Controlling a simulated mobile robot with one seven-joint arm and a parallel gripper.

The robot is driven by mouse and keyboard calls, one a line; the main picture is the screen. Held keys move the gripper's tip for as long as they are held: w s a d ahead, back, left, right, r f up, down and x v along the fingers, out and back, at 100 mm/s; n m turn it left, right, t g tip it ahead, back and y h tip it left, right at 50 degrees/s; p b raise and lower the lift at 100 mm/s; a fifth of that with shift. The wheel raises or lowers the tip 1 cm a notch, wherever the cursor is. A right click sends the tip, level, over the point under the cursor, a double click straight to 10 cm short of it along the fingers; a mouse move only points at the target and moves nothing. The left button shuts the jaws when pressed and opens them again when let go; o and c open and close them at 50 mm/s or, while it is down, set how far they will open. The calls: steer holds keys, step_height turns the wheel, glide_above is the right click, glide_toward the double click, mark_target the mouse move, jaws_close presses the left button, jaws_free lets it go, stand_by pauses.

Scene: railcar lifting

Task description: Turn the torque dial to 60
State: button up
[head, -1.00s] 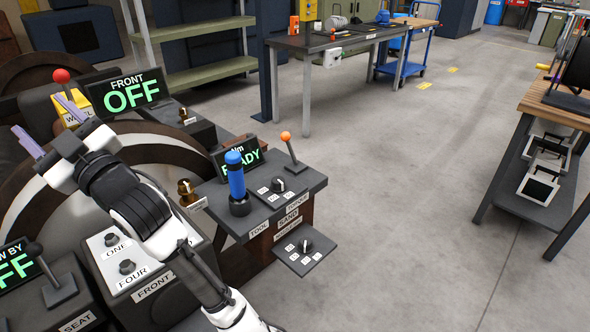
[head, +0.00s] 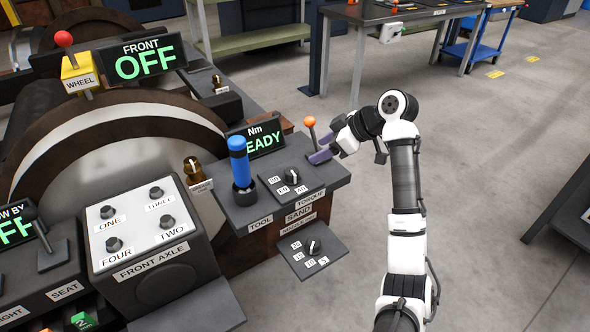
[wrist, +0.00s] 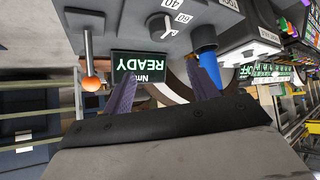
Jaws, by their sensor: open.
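The torque dial (head: 292,176) is a small dark knob with a light pointer on the grey panel marked TORQUE. Small number labels lie around it, and its setting is too small to read surely. In the wrist view the dial (wrist: 160,25) shows upside down near the top, beside labels 40 and 60. My gripper (head: 319,148) is open and empty, with purple fingers above the panel's back right, beside the dial and apart from it. In the wrist view its fingers (wrist: 165,88) frame the green READY display (wrist: 146,66).
A blue-handled lever (head: 240,165) stands left of the dial. An orange-knobbed lever (head: 310,124) rises behind it, close to my gripper. A lower panel with a second dial (head: 314,247) juts out in front. Open floor (head: 490,190) lies to the right.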

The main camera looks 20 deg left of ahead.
mark_target(292, 170)
steer(key=x, duration=0.8)
steer(key=d+f+p+x, duration=0.1)
steer(key=x, duration=0.4)
steer(key=shift+s+f, duration=0.1)
steer(key=shift+s, duration=0.25)
steer(key=c, duration=1)
